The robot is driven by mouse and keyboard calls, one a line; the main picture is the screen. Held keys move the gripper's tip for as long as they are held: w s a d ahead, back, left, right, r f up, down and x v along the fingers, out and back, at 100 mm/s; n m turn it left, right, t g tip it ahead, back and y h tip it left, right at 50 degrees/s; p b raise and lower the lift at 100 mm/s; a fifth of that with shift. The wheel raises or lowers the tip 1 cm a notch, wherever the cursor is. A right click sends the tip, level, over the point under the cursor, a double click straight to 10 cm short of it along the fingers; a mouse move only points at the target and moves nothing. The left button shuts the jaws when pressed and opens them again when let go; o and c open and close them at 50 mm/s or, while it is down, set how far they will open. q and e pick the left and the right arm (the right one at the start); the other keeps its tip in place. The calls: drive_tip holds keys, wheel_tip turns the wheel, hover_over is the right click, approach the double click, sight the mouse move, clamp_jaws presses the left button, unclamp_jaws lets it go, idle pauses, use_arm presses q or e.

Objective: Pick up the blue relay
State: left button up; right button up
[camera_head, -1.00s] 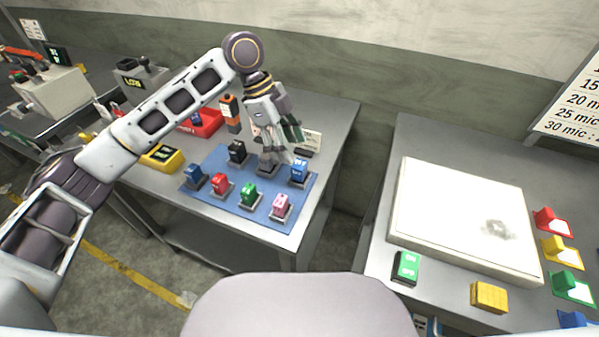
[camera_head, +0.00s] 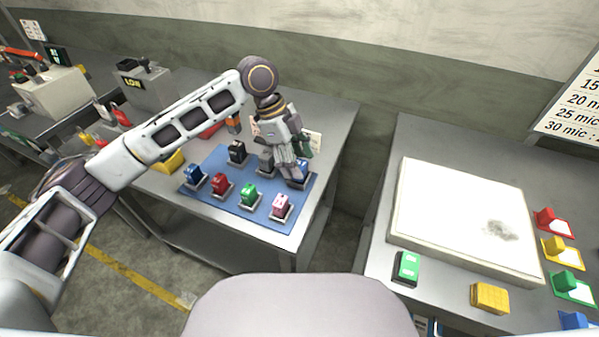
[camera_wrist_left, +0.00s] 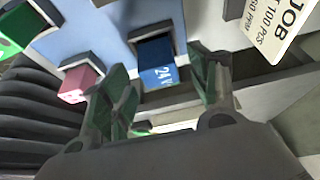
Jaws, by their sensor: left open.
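A blue relay marked 24 (camera_wrist_left: 157,62) sits in a dark socket on the blue mat (camera_head: 233,197). In the head view this relay (camera_head: 303,166) is mostly hidden behind my left gripper (camera_head: 297,179). My left gripper is open, pointing down, with its fingers on either side of the relay in the left wrist view. Whether a finger touches it cannot be told. A second blue relay (camera_head: 193,174) stands at the mat's left side. My right gripper is not in view.
Red (camera_head: 219,183), green (camera_head: 249,193), pink (camera_head: 281,205), black (camera_head: 237,152) and grey (camera_head: 266,161) relays stand close by on the mat. A job card (camera_wrist_left: 278,25) stands behind. A white board (camera_head: 455,215) lies on the right table, across a gap.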

use_arm(q)
drive_tip(key=shift+x, duration=0.95)
drive_tip(key=c, duration=1.1)
